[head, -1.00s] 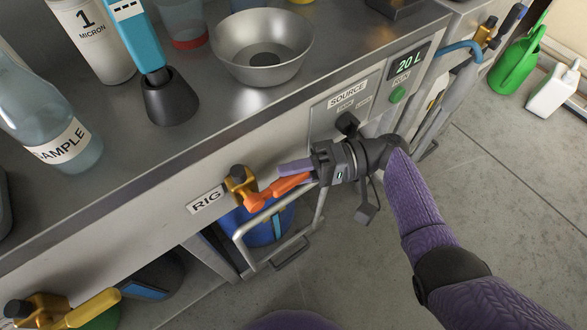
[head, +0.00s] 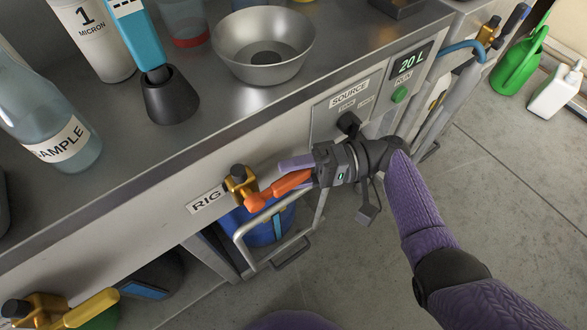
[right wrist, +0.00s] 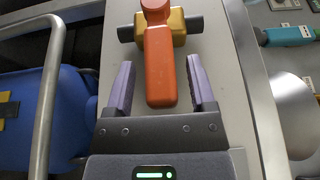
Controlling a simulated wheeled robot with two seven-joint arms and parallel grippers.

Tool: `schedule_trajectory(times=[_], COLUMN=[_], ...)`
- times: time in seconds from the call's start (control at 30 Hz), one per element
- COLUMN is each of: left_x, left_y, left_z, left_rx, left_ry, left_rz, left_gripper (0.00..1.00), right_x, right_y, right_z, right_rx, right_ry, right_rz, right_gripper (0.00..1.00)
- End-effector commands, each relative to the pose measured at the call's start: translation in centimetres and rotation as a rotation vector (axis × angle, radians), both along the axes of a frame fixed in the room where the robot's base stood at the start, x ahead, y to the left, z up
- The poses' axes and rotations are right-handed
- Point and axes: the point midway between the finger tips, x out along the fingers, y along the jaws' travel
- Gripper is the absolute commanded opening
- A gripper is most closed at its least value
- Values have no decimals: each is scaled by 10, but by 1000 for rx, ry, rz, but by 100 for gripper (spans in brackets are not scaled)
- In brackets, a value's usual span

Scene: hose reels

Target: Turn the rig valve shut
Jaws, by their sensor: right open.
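The rig valve is a brass body (head: 240,182) with an orange lever (head: 280,188), on the bench front beside the RIG label (head: 206,199). The lever points right in the head view, roughly along the bench front. My right gripper (head: 284,177) is open, with its purple fingers around the lever. In the right wrist view the orange lever (right wrist: 160,68) lies between the two fingers (right wrist: 160,85), with a gap on each side. The brass body (right wrist: 177,25) is beyond the fingertips. My left gripper is not in view.
A metal rail (head: 240,243) and a blue container (head: 262,228) are just below the valve. The source panel (head: 345,100) with a black knob is right of it. A yellow-handled valve (head: 92,308) is at lower left. A steel bowl (head: 262,48) and sample bottle (head: 55,125) stand on the bench.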

Motion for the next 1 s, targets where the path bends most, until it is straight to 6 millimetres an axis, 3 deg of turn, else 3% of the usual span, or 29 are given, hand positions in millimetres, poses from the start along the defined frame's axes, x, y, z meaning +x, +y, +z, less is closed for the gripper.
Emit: schedule_trajectory(times=[0.07,0.3,0.43,0.6,1.0], left_x=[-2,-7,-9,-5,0], left_y=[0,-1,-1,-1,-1], left_z=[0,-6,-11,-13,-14], left_rx=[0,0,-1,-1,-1], left_ry=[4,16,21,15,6], left_rz=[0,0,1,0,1], left_gripper=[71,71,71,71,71], right_x=[3,19,25,27,27], right_y=[-7,-64,-86,-96,-95], right_z=[0,-4,-5,-2,-2], right_rx=[-2,-3,-1,0,0], right_ry=[-1,2,3,1,1], right_rz=[-2,-4,-3,-1,-1], right_gripper=[71,71,71,71,71])
